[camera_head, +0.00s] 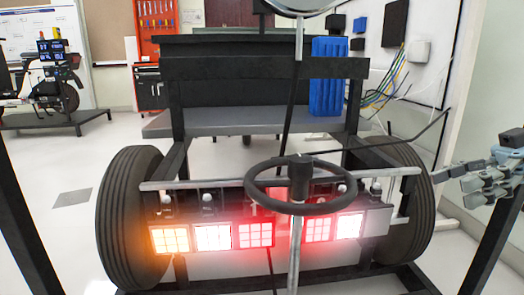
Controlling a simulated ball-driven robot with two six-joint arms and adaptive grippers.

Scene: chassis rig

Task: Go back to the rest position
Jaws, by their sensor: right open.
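My right gripper (484,184) is at the right edge of the head view, its grey fingers spread and pointing left toward the chassis rig. It is open, with nothing seen between its fingers. It appears to the right of the right tyre (410,205), and I cannot tell the exact gap. My left gripper is not in the head view. The chassis rig has a dark steering wheel (265,200) in the middle and a row of lit lamps below it, with an orange lamp (170,240) at the left end.
The left tyre (130,218) stands at the rig's left side. A blue ribbed block (327,77) stands on the grey shelf (215,124) behind. Loose cables hang by the right wall. A red tool board (163,35) is at the back. Open floor (45,165) lies at left.

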